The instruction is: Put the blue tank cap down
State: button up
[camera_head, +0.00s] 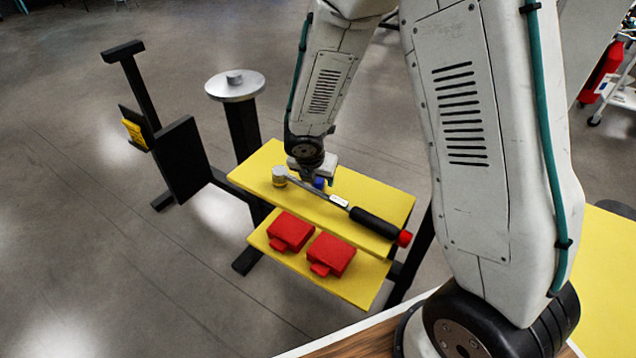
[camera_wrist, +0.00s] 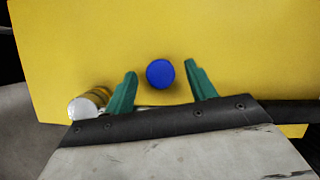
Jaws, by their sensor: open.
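The blue tank cap (camera_head: 319,183) is on the yellow upper shelf (camera_head: 258,171) of the stand. In the wrist view the round cap (camera_wrist: 160,74) shows against the yellow surface, between and slightly beyond my gripper's green fingertips. My gripper (camera_wrist: 160,76) is open, with a clear gap on each side of the cap, and neither finger touches it. In the head view my gripper (camera_head: 314,178) is low over the shelf and partly hides the cap.
A long tool with a black handle (camera_head: 375,222) and red end lies across the upper shelf, close beside the cap. Two red blocks (camera_head: 291,231) (camera_head: 331,254) sit on the lower yellow shelf. A round metal-topped post (camera_head: 235,85) and a black stand (camera_head: 180,158) are left.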

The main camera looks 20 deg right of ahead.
jog(key=shift+w+f, duration=0.1)
jog(key=shift+f, duration=0.3)
jog(key=shift+c, duration=0.4)
jog(key=shift+d, duration=0.1)
jog(key=c, duration=1.1)
